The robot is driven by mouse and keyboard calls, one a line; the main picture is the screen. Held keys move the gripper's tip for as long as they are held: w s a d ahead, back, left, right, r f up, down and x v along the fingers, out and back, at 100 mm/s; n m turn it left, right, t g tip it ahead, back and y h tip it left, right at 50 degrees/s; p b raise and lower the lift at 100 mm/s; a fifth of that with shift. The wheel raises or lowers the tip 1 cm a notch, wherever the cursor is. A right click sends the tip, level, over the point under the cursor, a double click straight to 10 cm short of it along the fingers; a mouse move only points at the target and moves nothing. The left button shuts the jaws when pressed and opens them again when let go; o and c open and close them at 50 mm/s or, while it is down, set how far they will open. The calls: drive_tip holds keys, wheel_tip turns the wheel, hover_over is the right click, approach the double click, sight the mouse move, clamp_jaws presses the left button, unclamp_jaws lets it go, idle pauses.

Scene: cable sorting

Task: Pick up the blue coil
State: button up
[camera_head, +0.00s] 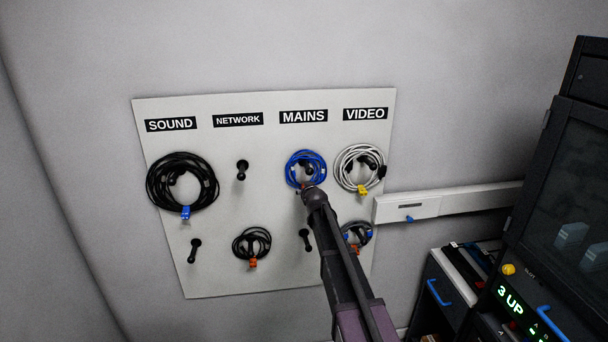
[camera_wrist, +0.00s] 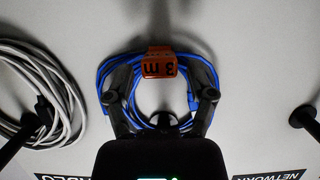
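The blue coil (camera_head: 293,165) hangs on the upper peg under the MAINS label (camera_head: 303,116). In the wrist view, which is upside down, the blue coil (camera_wrist: 148,118) fills the middle, with an orange tag (camera_wrist: 160,68) marked "3 m" on it. My gripper (camera_head: 309,187) is in front of the coil's lower part in the head view. In the wrist view my gripper (camera_wrist: 162,92) is open, its two fingers spread over the left and right sides of the coil. I cannot tell whether they touch it. The peg end (camera_wrist: 163,121) shows between the fingers.
A white coil (camera_head: 345,173) hangs close on the right, under VIDEO. Black coils hang under SOUND (camera_head: 151,184) and lower on the board (camera_head: 240,250). An empty peg (camera_head: 242,168) is under NETWORK. A rail (camera_head: 455,202) and black equipment rack (camera_head: 535,150) stand right.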

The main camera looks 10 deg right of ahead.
clamp_jaws()
drive_tip(key=shift+r, duration=0.1)
drive_tip(key=r+p+v, duration=0.1)
drive_tip(key=p+v, duration=0.7)
drive_tip(key=v, duration=0.8)
drive_tip(key=shift+w+r, duration=0.4)
